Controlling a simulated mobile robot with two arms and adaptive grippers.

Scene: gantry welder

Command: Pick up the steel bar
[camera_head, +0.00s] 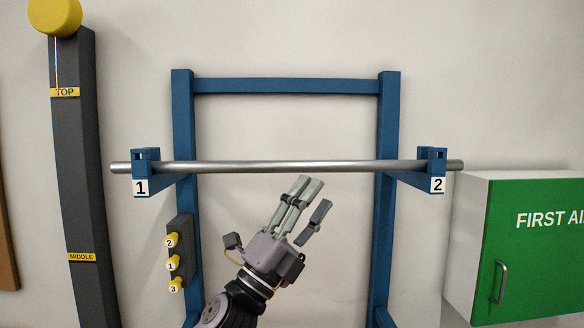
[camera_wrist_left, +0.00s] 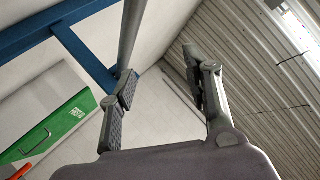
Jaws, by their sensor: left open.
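The steel bar (camera_head: 290,167) lies level across two blue brackets, the left one marked 1 (camera_head: 146,170) and the right one marked 2 (camera_head: 433,170). Its ends stick out past both brackets. My left gripper (camera_head: 312,205) is open and empty, below the middle of the bar in the head view, with its fingers pointing up. In the left wrist view the bar (camera_wrist_left: 130,35) runs up from behind the left finger of the gripper (camera_wrist_left: 165,95). I cannot tell whether that finger touches it. My right gripper is in neither view.
A blue frame (camera_head: 285,86) stands behind the bar. A panel with several yellow numbered knobs (camera_head: 173,263) is at the left post. A dark column (camera_head: 75,180) with TOP and MIDDLE labels stands further left. A green first aid cabinet (camera_head: 535,250) is at right.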

